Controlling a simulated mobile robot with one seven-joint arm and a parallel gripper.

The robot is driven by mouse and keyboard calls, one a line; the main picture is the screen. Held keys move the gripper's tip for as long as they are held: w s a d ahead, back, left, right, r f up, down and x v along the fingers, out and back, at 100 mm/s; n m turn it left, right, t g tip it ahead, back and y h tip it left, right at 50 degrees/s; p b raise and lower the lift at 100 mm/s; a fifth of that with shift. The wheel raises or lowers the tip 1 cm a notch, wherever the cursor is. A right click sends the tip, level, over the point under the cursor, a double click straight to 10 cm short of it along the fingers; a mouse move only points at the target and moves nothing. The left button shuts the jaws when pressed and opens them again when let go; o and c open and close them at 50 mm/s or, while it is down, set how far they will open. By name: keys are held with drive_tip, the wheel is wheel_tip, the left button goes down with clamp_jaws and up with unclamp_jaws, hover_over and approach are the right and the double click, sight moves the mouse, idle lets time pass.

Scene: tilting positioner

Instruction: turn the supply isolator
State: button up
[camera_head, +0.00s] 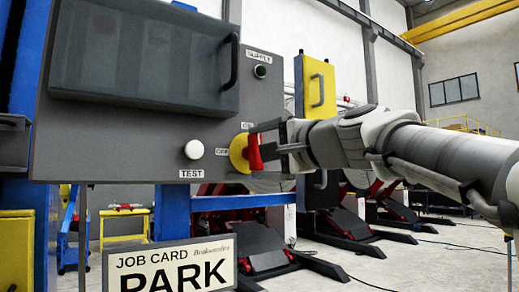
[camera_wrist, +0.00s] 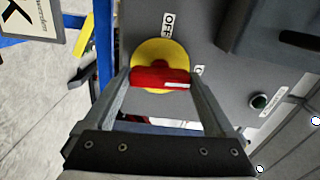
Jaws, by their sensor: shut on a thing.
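The supply isolator is a round yellow disc (camera_head: 238,155) with a red handle (camera_head: 255,153) on the grey panel. In the wrist view the yellow disc (camera_wrist: 160,48) and red handle (camera_wrist: 150,76) are close in front of me. My gripper (camera_head: 260,148) comes from the right; in the wrist view my gripper (camera_wrist: 161,80) has one finger at each end of the red handle, shut on it. The handle's white mark (camera_wrist: 177,85) is at its right end, on the side of a partly hidden label (camera_wrist: 200,70). The OFF label (camera_wrist: 168,24) is above the disc there.
On the panel (camera_head: 130,140) are a white TEST knob (camera_head: 194,149), a dark SUPPLY button (camera_head: 260,71) and a large dark cover with a handle (camera_head: 231,62). A job card reading PARK (camera_head: 170,268) stands below. A yellow box (camera_head: 318,88) is behind to the right.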

drive_tip(key=shift+m, duration=0.6)
drive_tip(key=o, duration=1.1)
drive_tip(key=shift+c, duration=0.2)
drive_tip(key=shift+s, duration=0.1)
drive_tip(key=b+v, duration=0.2)
drive_tip(key=v, duration=1.5)
drive_tip(key=shift+d, duration=0.2)
drive_tip(key=shift+s, duration=0.1)
wheel_tip(320, 180, down, 24)
drive_tip(key=s+n+g+h, duration=0.1)
drive_tip(key=n+g+h, duration=0.4)
drive_tip(key=s+d+f+n+g+h, duration=0.2)
drive_tip(key=s+f+n, duration=0.1)
drive_tip(key=f, duration=0.7)
drive_tip(key=s+d+f+n+g+h, duration=0.2)
drive_tip(key=s+f, duration=0.3)
drive_tip(key=f, duration=0.5)
drive_tip(key=shift+s+n+h, duration=0.25)
drive_tip(key=shift+n+h, duration=0.25)
drive_tip(key=shift+n, duration=0.2)
